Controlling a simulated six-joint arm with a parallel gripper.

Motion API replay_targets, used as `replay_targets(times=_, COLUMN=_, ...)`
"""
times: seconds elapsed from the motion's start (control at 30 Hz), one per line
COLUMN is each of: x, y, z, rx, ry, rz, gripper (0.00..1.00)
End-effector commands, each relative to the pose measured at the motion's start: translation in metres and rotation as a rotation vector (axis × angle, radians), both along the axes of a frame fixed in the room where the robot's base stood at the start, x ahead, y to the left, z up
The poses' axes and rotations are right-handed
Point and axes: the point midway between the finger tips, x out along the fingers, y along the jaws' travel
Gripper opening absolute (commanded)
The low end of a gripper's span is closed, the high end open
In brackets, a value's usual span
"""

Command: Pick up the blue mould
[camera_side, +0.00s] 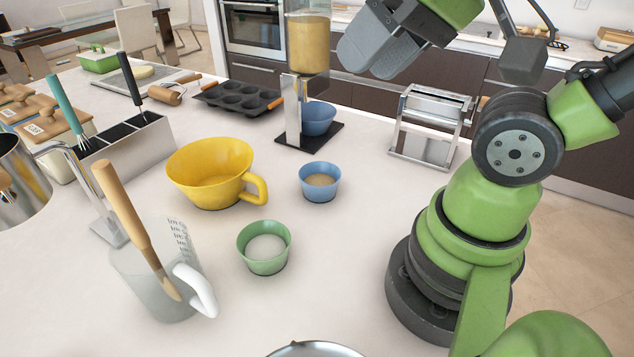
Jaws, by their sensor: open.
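A small blue mould (320,186) stands upright on the white counter, right of the yellow bowl, with a light brown filling in it. A second blue cup (319,121) stands on the dark base under the dispenser, further back. My gripper (372,54) is open at the top of the side view, high above the counter and beyond the nearer blue mould. Nothing shows between its grey fingers, and it is apart from both blue cups. Part of the gripper is cut off by the picture's top edge.
A yellow handled bowl (208,178), a green cup (264,250) with white contents and a measuring jug (155,279) stand nearby. The dispenser (308,48) and a steel pasta machine (433,126) stand behind. The counter right of the nearer blue mould is clear.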

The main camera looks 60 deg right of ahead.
Motion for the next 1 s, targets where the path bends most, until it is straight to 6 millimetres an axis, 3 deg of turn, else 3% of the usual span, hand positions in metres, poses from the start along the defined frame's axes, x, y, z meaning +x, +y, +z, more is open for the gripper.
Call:
replay_targets(times=0.47, x=0.0000, y=0.0000, z=0.0000, rx=0.000, ry=0.000, rz=0.000, gripper=0.43)
replay_targets(times=0.7, x=0.0000, y=0.0000, z=0.0000, rx=0.000, ry=0.000, rz=0.000, gripper=0.98)
replay_targets(times=1.0, x=0.0042, y=-0.0018, z=-0.0005, rx=-0.012, ry=0.012, rz=0.002, gripper=1.00)
